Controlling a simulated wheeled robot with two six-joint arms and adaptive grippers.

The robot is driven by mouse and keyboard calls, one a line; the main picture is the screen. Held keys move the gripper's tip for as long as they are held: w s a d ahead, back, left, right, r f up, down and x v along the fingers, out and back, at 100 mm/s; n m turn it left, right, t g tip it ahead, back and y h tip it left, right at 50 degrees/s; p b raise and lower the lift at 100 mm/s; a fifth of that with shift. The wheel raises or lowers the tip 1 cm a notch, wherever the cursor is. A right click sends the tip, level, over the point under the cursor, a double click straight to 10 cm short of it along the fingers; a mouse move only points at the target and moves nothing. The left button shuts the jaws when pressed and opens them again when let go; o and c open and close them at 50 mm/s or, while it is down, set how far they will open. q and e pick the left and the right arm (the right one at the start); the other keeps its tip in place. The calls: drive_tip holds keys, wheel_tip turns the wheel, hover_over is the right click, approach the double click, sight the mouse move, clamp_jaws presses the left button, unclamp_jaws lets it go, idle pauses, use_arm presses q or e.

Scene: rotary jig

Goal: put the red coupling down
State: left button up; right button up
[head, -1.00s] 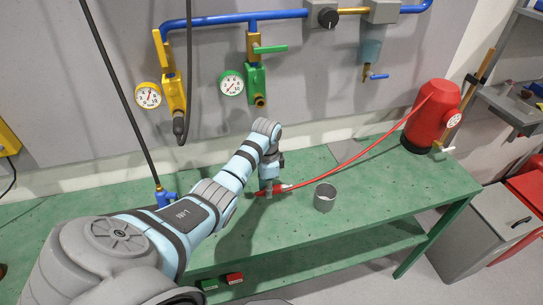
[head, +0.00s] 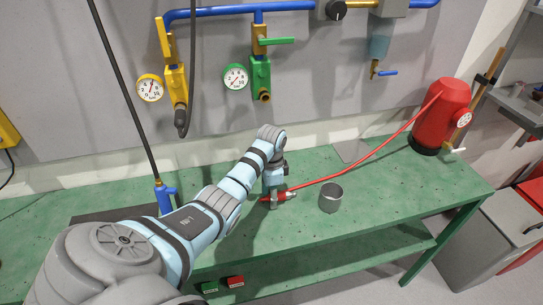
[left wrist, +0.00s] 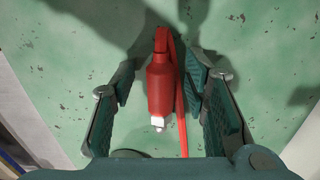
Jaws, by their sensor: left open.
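The red coupling (head: 281,197) lies on the green bench, with a red hose running from it to the right. In the left wrist view the coupling (left wrist: 160,86) lies between the spread fingers of my left gripper (left wrist: 161,95), with a gap on either side. Its pale metal tip points toward the bottom of that view. In the head view my left gripper (head: 272,198) is low over the bench at the coupling and partly hides it. My right gripper is not in view.
A red tank (head: 440,112) at the back right takes the hose. A blue nozzle (head: 165,198) on a black hose stands at the left. The bench (head: 400,195) is clear right of the cup.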

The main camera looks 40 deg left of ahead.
use_arm(q)
wheel_tip(320, 180, up, 12)
drive_tip(key=p, duration=0.3)
drive_tip(key=shift+r, duration=0.15)
